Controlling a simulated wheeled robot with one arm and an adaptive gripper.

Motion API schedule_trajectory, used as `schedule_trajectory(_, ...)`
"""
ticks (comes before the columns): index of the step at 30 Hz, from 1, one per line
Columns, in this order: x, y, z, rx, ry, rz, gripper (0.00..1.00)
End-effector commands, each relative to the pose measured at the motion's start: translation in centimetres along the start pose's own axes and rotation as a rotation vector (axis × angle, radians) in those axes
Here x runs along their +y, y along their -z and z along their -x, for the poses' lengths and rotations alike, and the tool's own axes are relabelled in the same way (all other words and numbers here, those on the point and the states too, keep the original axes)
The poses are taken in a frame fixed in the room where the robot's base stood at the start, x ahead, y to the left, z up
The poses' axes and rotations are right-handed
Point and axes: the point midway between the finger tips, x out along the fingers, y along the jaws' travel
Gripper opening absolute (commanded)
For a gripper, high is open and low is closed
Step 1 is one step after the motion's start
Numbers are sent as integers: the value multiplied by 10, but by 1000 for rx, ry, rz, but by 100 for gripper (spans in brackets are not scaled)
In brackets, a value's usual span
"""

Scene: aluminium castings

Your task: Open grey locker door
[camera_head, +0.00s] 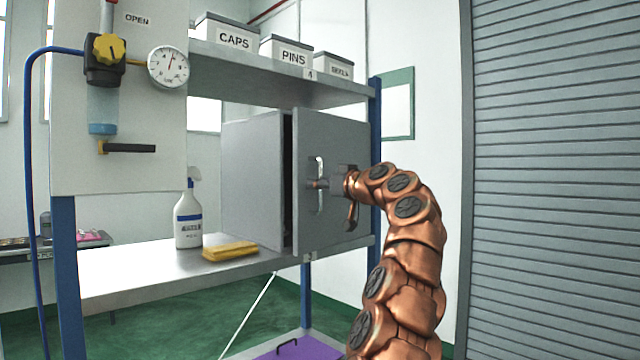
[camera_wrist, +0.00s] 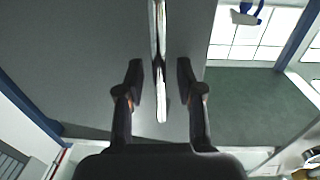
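The grey locker (camera_head: 252,180) stands on the workbench shelf. Its door (camera_head: 335,150) is slightly ajar, with a dark gap along its left edge. A shiny upright bar handle (camera_head: 320,168) is on the door near that edge. My gripper (camera_head: 322,184) is at the handle, reaching in from the right. In the wrist view, the two dark fingers of my gripper (camera_wrist: 160,82) stand apart on either side of the handle (camera_wrist: 158,40), with visible space at both sides. The inside of the locker is hidden.
A spray bottle (camera_head: 188,216) and a yellow cloth (camera_head: 230,251) sit on the bench (camera_head: 150,282) left of the locker. Labelled boxes (camera_head: 286,55) stand on the shelf above. A blue post (camera_head: 375,100) rises behind the door's right side. A grey shutter (camera_head: 555,180) is at the right.

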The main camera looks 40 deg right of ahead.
Motion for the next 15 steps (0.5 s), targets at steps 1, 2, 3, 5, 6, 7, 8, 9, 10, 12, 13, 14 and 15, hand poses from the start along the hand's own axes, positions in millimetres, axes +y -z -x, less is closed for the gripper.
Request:
schedule_trajectory(1, 0, 0, 0, 0, 0, 0, 37)
schedule_trajectory(2, 0, 0, 0, 0, 0, 0, 37)
schedule_trajectory(3, 0, 0, 0, 0, 0, 0, 35)
schedule_trajectory(5, 0, 0, 0, 0, 0, 0, 28)
schedule_trajectory(6, 0, 0, 0, 0, 0, 0, 24)
schedule_trajectory(7, 0, 0, 0, 0, 0, 0, 21)
schedule_trajectory(8, 0, 0, 0, 0, 0, 0, 18)
schedule_trajectory(9, 0, 0, 0, 0, 0, 0, 14)
schedule_trajectory(10, 0, 0, 0, 0, 0, 0, 11)
schedule_trajectory(12, 0, 0, 0, 0, 0, 0, 3)
schedule_trajectory(13, 0, 0, 0, 0, 0, 0, 0)
schedule_trajectory(14, 0, 0, 0, 0, 0, 0, 0)
schedule_trajectory(15, 0, 0, 0, 0, 0, 0, 0)
